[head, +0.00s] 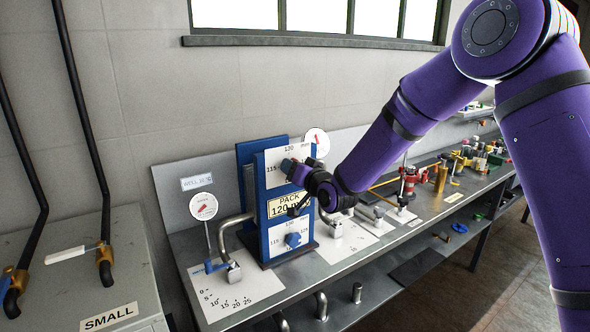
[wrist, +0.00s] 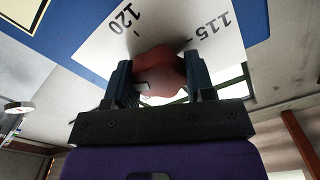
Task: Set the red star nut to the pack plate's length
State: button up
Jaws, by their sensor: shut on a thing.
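The red star nut (wrist: 158,72) sits between my fingers in the wrist view, in front of a white scale card (wrist: 200,47) reading 120 and 115. My gripper (head: 300,173) is shut on the nut, at the upper card (head: 284,152) of the blue stand (head: 262,205). In the head view my gripper largely hides the nut. The yellow pack plate (head: 290,205) below reads PACK 120, its unit partly covered. Which mark the nut points to is unclear. A blue star nut (head: 292,240) sits on the lower card.
A WELD dial (head: 203,206) and a card marked 0 to 25 (head: 229,300) are left of the stand. Bench clutter (head: 480,158) lies to the right. A grey cabinet labelled SMALL (head: 108,317) stands front left. The bench's front right strip is fairly clear.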

jog(key=m, duration=0.6)
jog(key=shift+d+m, duration=0.1)
jog(key=shift+m, duration=0.2)
jog(key=m, duration=0.6)
dwell(0.4)
jog(key=o, duration=0.9)
jog(key=v, duration=1)
jog(key=shift+s+d, duration=0.25)
jog(key=shift+s, duration=0.1)
